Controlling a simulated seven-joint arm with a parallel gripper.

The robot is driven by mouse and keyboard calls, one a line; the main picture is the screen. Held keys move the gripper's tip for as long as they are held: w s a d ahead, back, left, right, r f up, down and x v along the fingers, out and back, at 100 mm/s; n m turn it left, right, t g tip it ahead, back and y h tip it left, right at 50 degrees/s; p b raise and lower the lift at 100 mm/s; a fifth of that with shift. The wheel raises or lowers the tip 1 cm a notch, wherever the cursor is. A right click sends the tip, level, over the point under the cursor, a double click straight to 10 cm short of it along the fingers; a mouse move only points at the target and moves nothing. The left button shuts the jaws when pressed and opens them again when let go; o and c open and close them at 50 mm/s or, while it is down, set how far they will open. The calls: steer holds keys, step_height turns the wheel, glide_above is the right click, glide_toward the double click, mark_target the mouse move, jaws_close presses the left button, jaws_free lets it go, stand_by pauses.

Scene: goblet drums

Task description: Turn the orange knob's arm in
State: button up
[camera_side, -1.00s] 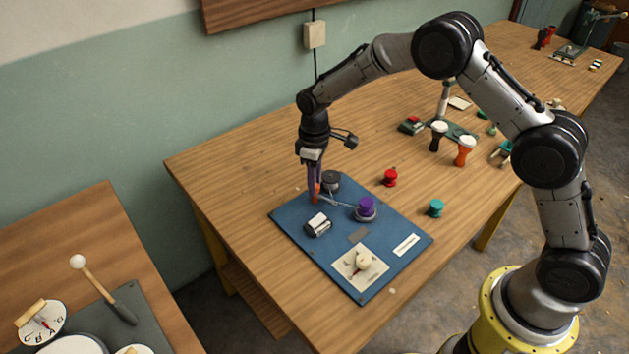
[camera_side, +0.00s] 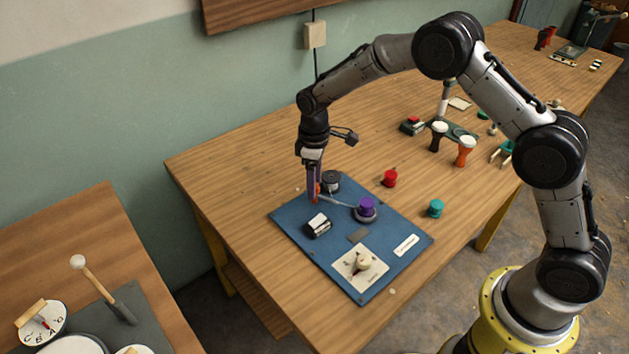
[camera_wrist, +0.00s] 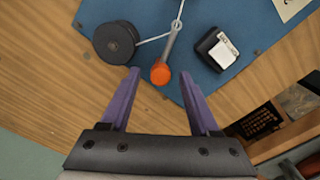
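The orange knob (camera_wrist: 160,73) sits at the free end of a slim grey arm (camera_wrist: 170,45) in the wrist view. My gripper (camera_wrist: 160,78) is open, with one purple finger on each side of the knob and a gap visible on both sides. In the side view my gripper (camera_side: 314,193) points down at the far left edge of the blue board (camera_side: 290,215), and its fingers mostly hide the knob.
A black spool (camera_side: 330,181) stands close behind my gripper; a pale cord runs from it in the wrist view. A black-and-white block (camera_side: 319,225) sits in front. A white plate with a cream knob (camera_side: 363,262) is nearer the front. Red (camera_side: 389,178) and teal (camera_side: 435,208) spools stand right.

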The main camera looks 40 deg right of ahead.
step_height(320, 180, up, 14)
stand_by(0.7)
steer(key=shift+f, duration=0.15)
steer(key=s+d+r+t, duration=0.2)
steer(key=s+r, duration=0.1)
steer(key=r, duration=0.7)
steer(key=s+d+r+m+t, duration=0.25)
steer(key=s+r, duration=0.55)
steer(key=s, duration=0.4)
steer(key=s+d+f+m, duration=0.1)
steer(key=s+f, duration=0.3)
steer(key=s, duration=0.5)
steer(key=s+d+f+m+t, duration=0.1)
steer(key=s+f+m, duration=0.2)
steer(key=s, duration=0.7)
steer(key=shift+f+m, duration=0.35)
steer(key=shift+f, duration=0.55)
